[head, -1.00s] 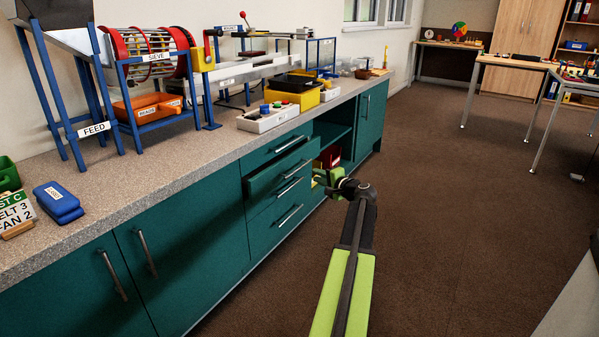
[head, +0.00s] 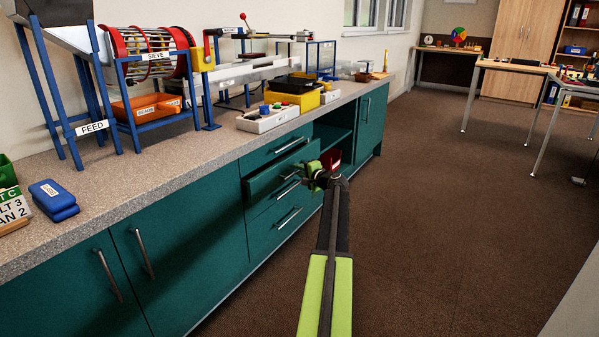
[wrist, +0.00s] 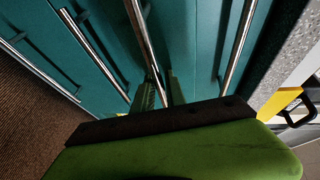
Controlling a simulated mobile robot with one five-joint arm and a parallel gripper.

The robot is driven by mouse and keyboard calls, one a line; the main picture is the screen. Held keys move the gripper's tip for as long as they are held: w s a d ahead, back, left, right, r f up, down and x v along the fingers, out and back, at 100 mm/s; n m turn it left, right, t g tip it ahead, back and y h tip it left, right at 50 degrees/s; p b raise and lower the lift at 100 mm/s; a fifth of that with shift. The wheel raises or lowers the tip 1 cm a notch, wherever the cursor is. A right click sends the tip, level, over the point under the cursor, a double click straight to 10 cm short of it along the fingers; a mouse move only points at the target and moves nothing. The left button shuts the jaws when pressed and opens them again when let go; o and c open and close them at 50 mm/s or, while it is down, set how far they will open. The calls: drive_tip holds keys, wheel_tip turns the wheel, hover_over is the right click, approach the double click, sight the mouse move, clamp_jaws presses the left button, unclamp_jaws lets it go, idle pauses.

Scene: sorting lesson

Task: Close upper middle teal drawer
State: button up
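The upper middle teal drawer (head: 264,187) stands pulled out from the drawer stack under the counter in the head view. Its front stands out past the drawer above it, and a dark gap shows over its top edge. My gripper (head: 316,174) is near the right end of this drawer front. In the wrist view, the two green fingers of my gripper (wrist: 160,92) are a little apart, with a metal bar handle (wrist: 147,48) running down between them in the picture. Whether they touch the handle is hidden, and no grip on it shows.
Other teal drawers (head: 276,221) lie above and below, with bar handles. An open shelf with a red bin (head: 331,158) is to the right. The speckled counter (head: 150,170) carries the sieve rig and boxes. Brown floor (head: 440,230) is free on the right.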

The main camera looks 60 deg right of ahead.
clamp_jaws()
idle(1.1)
drive_tip(key=shift+d, duration=0.15)
